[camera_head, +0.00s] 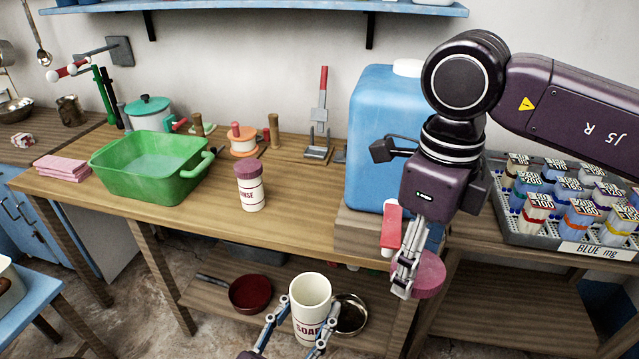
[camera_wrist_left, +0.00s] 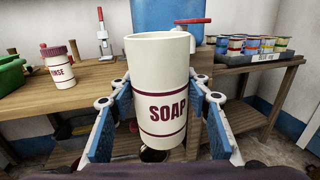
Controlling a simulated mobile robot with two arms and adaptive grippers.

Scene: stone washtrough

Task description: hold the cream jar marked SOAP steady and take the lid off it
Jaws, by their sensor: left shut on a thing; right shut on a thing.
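The cream jar marked SOAP (camera_head: 310,300) is upright at the bottom middle of the head view, its top open and bare. My left gripper (camera_head: 306,322) is shut around its sides, and the left wrist view shows the jar (camera_wrist_left: 158,95) between the blue-padded fingers (camera_wrist_left: 158,120). My right gripper (camera_head: 408,277) is up and to the right of the jar, shut on the round purple-pink lid (camera_head: 429,275). The lid is clear of the jar. Part of the lid is hidden behind the fingers.
A cream RINSE jar (camera_head: 249,187) with its lid on stands on the table. A green basin (camera_head: 150,165) sits to its left. A blue water container (camera_head: 382,120) with a red tap (camera_head: 391,222) is behind my right arm. A rack of tins (camera_head: 565,245) is at right.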

